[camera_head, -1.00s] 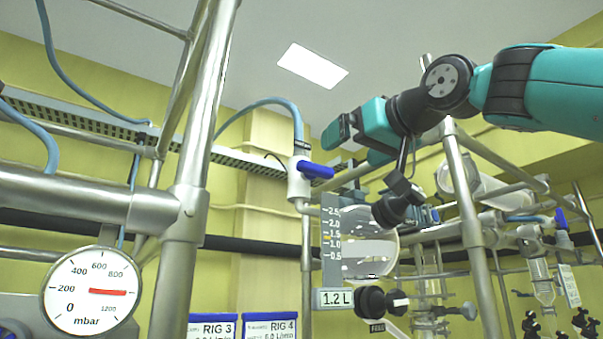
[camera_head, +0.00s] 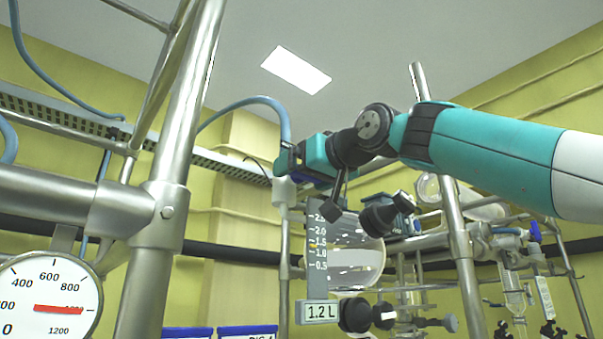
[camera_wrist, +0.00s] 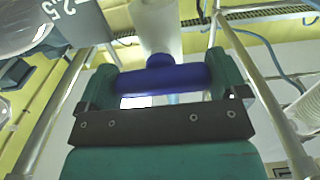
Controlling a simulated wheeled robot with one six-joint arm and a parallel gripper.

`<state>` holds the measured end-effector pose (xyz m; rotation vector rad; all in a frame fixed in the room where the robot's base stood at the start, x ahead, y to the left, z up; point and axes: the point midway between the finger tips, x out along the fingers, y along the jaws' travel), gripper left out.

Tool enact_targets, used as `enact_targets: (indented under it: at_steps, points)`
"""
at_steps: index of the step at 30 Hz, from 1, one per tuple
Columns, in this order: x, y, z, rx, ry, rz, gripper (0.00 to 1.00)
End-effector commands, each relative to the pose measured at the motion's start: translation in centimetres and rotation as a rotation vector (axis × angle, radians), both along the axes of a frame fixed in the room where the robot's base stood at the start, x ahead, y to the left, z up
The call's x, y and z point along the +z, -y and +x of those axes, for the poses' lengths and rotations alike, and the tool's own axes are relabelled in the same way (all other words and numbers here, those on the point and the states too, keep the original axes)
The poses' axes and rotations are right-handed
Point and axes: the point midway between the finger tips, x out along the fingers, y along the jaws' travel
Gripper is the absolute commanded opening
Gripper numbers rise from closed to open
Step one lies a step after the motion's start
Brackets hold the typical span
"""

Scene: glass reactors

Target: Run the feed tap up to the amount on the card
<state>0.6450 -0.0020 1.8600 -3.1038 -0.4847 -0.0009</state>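The feed tap's pale body (camera_head: 284,192) stands left of centre with a blue hose above. In the head view my gripper (camera_head: 284,165) is at the tap and covers most of its handle. In the wrist view the blue tap handle (camera_wrist: 160,79) lies crosswise between my gripper's two fingers (camera_wrist: 165,75). The fingers are wide apart and no clear gap shows at its ends; I cannot tell whether they press on it. The card (camera_head: 320,312) reads 1.2 L. Above it a grey scale (camera_head: 318,260) runs to 2.5 beside a round glass vessel (camera_head: 358,268). The liquid level is unclear.
A steel upright (camera_head: 172,170) stands left of the tap, with a mbar dial (camera_head: 45,290) beyond it. Another steel post (camera_head: 462,250) stands to the right. Black knobs (camera_head: 358,314) sit beside the card. Blue-edged rig cards are at the bottom.

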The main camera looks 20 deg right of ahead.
Motion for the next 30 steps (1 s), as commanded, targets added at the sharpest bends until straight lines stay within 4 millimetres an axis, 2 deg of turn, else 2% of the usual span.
enact_targets:
  at_steps: [1, 3, 14, 30]
  points:
    - [-0.01, -0.01, 0.00, 0.000, 0.000, 0.000, 0.79]
    - [-0.01, -0.02, 0.00, 0.000, 0.000, 0.000, 0.66]
    - [-0.10, -0.14, 0.04, 0.001, 0.014, -0.051, 0.66]
    - [-0.13, -0.23, 0.02, 0.003, 0.119, -0.374, 0.66]
